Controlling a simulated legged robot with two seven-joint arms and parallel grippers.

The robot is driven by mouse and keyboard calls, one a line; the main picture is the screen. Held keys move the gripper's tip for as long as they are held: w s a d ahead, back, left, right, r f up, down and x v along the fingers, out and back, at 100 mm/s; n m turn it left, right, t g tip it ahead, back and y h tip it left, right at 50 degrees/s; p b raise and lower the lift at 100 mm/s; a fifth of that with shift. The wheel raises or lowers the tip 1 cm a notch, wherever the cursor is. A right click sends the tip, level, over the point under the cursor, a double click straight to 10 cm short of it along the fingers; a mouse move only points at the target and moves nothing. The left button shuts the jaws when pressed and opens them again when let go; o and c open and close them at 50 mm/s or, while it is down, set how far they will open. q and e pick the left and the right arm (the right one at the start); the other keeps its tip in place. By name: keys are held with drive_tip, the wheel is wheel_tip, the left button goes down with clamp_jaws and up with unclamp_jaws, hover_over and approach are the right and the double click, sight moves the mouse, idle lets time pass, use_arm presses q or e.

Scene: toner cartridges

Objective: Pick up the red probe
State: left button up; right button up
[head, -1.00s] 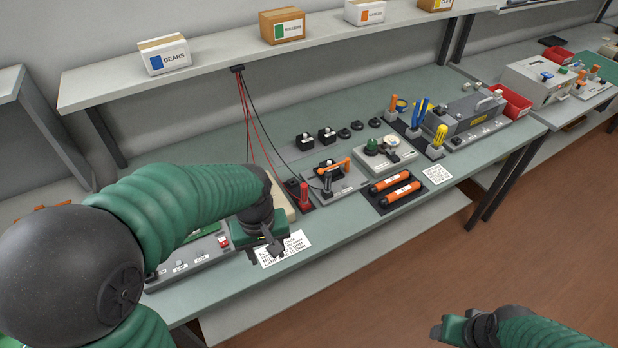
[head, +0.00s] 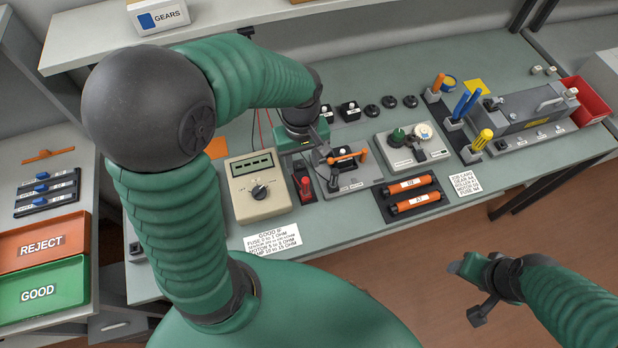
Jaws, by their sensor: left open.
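The red probe (head: 305,188) stands upright in a dark holder on the bench, just right of the beige meter. My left gripper (head: 317,147) is open and empty, over the bench behind and slightly right of the red probe. It is apart from the probe in the picture and partly covers the cables. My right gripper (head: 474,286) is off the bench's front edge, over the floor at the lower right. Its finger opening is unclear.
The meter (head: 260,190) stands left of the probe. The fixture (head: 352,180) with an orange-handled clamp is close on the right. Two orange rollers (head: 412,193) lie farther right. Red and black cables rise behind. Reject (head: 38,240) and good (head: 40,290) trays are at left.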

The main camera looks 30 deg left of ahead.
sight(307, 179)
use_arm(q)
drive_tip(key=f, duration=0.8)
drive_tip(key=shift+w+d+f, duration=0.25)
drive_tip(key=shift+w+d, duration=0.1)
drive_tip(key=shift+d, duration=0.05)
drive_tip(key=f, duration=0.4)
drive_tip(key=shift+s+a, duration=0.15)
drive_tip(key=shift+s, duration=0.15)
drive_tip(key=shift+a+f, duration=0.1)
drive_tip(key=shift+f, duration=0.15)
drive_tip(key=shift+w+f, duration=0.1)
drive_tip(key=shift+w, duration=0.1)
drive_tip(key=shift+s+d, duration=0.1)
drive_tip(key=shift+d, duration=0.1)
drive_tip(key=c, duration=0.9)
clamp_jaws()
use_arm(e)
drive_tip(key=shift+s+d+f, duration=0.1)
drive_tip(key=shift+d+f, duration=0.05)
drive_tip(key=shift+d, duration=0.15)
use_arm(q)
drive_tip(key=shift+a, duration=0.1)
